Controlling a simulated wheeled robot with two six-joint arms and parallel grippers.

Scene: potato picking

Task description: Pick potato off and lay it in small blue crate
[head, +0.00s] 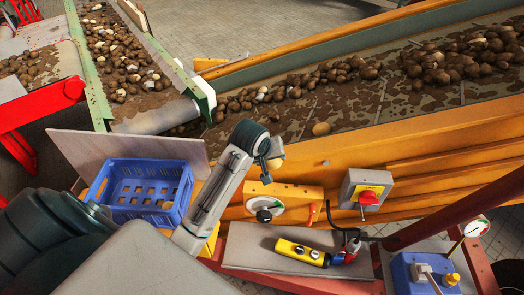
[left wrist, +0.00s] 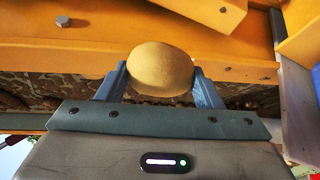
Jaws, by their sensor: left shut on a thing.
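My left gripper (head: 268,168) is shut on a tan, oval potato (head: 276,162), held in front of the orange side wall of the conveyor. In the left wrist view the potato (left wrist: 160,70) sits between the two grey fingers (left wrist: 160,85). My right gripper is not in view.
A muddy conveyor (head: 300,112) carries many potatoes behind the orange wall, with one pale potato (head: 321,128) near its edge.

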